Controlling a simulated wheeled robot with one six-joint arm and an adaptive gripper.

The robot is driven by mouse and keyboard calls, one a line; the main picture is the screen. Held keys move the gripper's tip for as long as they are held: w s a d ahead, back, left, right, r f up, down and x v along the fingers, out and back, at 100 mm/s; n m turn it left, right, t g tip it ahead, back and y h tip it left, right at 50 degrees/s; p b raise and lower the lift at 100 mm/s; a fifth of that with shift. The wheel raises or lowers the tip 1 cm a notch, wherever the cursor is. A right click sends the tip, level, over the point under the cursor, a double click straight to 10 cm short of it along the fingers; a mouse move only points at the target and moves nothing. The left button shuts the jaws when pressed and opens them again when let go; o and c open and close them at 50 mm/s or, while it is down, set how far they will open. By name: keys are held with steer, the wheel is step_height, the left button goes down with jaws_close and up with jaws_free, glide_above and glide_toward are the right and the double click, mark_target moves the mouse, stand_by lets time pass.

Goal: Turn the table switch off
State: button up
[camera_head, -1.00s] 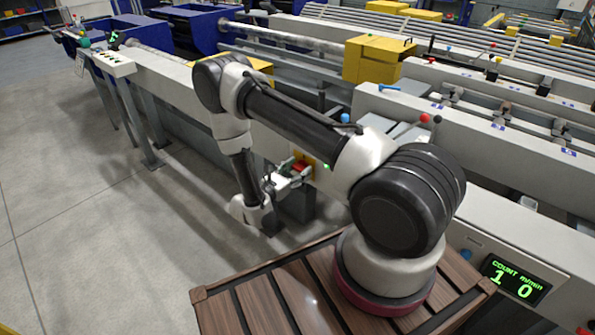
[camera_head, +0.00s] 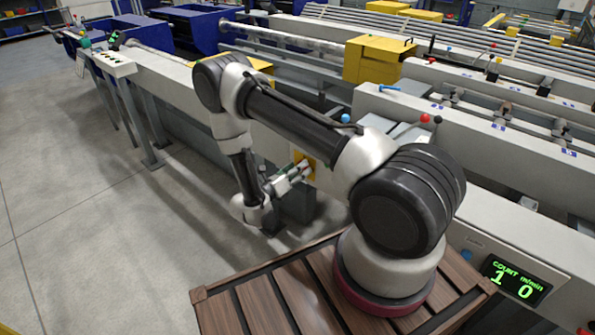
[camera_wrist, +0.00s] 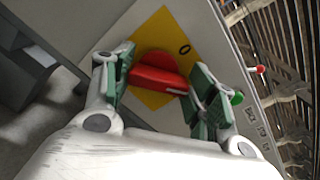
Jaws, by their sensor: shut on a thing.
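The table switch is a red rotary knob (camera_wrist: 158,72) on a yellow square plate (camera_wrist: 168,27) with a black "0" printed near its upper right. The plate is on the pale side panel of the runout table (camera_head: 395,104). My gripper (camera_wrist: 160,90) is around the knob in the wrist view, one green-padded finger on each side, shut on it. In the head view my gripper (camera_head: 296,174) reaches the yellow plate (camera_head: 311,166), and the knob is mostly hidden there by the fingers. The knob's handle lies roughly across the picture in the wrist view, slightly tilted.
A green button (camera_wrist: 237,98) and a red-tipped lever (camera_wrist: 257,70) are to the right of the knob in the wrist view. A count display (camera_head: 515,281) sits at lower right. A yellow block (camera_head: 372,62) stands on the table. Open floor (camera_head: 80,230) lies at left.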

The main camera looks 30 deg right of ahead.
steer(key=n, duration=1.1)
steer(key=shift+w+a+f, duration=0.1)
steer(key=shift+w+f, duration=0.05)
stand_by(0.5)
steer(key=o, duration=1)
steer(key=v, duration=1.2)
